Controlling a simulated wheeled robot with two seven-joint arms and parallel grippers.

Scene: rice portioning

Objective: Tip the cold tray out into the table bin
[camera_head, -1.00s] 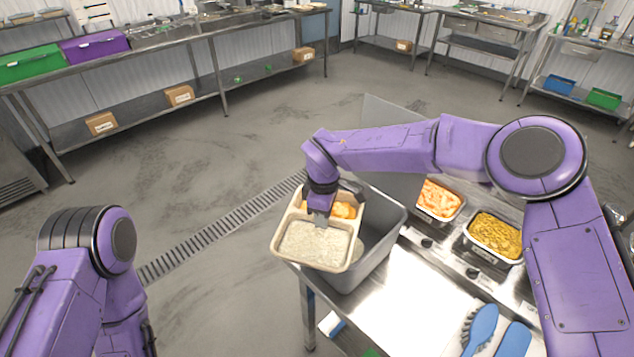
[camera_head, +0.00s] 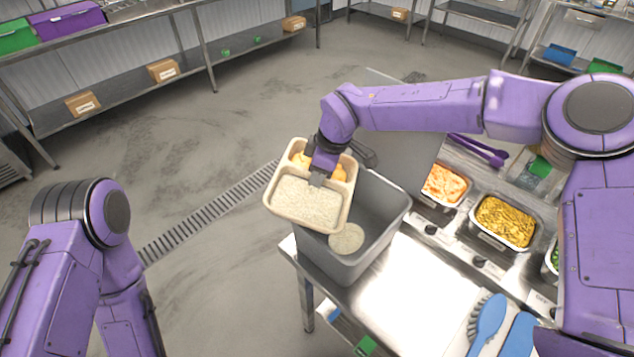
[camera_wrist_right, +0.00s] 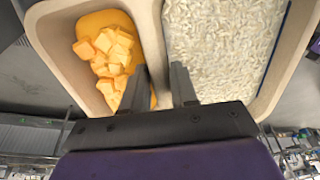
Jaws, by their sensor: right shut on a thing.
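My right gripper (camera_head: 316,180) is shut on the beige cold tray (camera_head: 300,221). In the right wrist view its fingers (camera_wrist_right: 160,86) straddle the tray's divider wall. One compartment holds white rice (camera_head: 305,203), the other orange cubes in orange sauce (camera_wrist_right: 112,55). The tray is above the far left rim of the grey table bin (camera_head: 375,250), partly outside it, and hides part of that rim. It looks near level, with food still in both compartments. A pale round patch of rice (camera_head: 346,238) shows inside the bin. My left arm is at the left; its gripper is out of view.
The bin stands at the left end of a steel counter (camera_head: 410,310). Pans of orange food (camera_head: 445,183) and yellow food (camera_head: 505,221) are to its right. A blue brush (camera_head: 487,322) lies at the front. Open floor (camera_head: 200,260) is left of the counter.

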